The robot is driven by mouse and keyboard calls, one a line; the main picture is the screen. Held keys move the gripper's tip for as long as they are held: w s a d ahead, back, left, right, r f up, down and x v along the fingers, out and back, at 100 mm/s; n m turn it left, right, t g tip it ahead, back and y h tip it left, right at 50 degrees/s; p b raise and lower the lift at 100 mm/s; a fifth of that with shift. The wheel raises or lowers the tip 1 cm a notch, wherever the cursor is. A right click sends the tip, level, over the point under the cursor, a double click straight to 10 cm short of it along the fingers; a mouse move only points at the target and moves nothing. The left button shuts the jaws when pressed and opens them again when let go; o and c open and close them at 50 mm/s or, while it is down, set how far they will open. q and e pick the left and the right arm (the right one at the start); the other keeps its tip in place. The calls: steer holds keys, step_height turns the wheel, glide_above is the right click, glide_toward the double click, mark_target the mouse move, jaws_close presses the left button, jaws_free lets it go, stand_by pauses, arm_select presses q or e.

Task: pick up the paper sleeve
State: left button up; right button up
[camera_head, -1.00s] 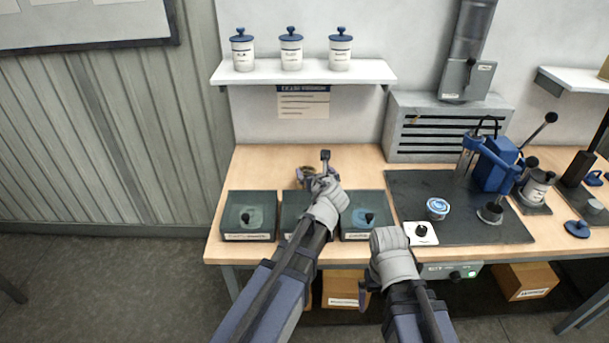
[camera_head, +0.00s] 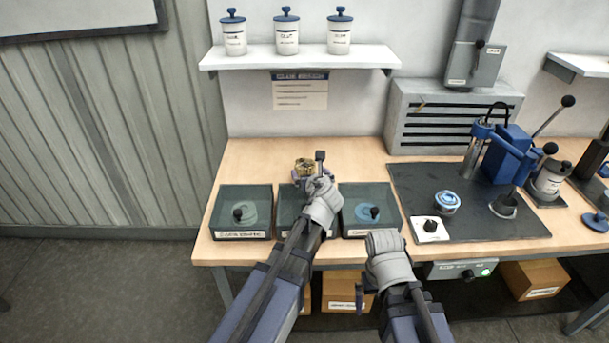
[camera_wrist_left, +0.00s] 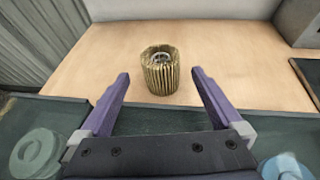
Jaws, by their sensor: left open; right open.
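The paper sleeve is a tan, pleated, hollow cylinder (camera_wrist_left: 160,72) standing upright on the wooden bench in the left wrist view. It also shows in the head view (camera_head: 304,166), behind the middle tray and partly hidden by my left gripper. My left gripper (camera_wrist_left: 160,84) is open, with its purple fingers on either side of the sleeve's line; the sleeve stands just past the fingertips, with gaps on both sides. My right gripper (camera_head: 364,290) is open and low in front of the bench edge, apart from the sleeve; its fingers are hard to make out.
A left tray (camera_head: 262,192), a middle tray (camera_head: 284,232) and a right tray (camera_head: 348,192) line the bench front. A dark mat (camera_head: 420,180) with a press (camera_head: 508,150) lies to the right. A grey vented box (camera_head: 440,95) stands at the back. Bare wood surrounds the sleeve.

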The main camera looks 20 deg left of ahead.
mark_target(306, 167)
arm_select(q)
steer(key=shift+b+x, duration=1.3)
steer(key=shift+x, duration=2.25)
steer(key=shift+s+d+f, duration=0.1)
steer(key=shift+c, duration=0.6)
steer(key=c, duration=1)
step_height(306, 167, up, 10)
steer(key=p, duration=1)
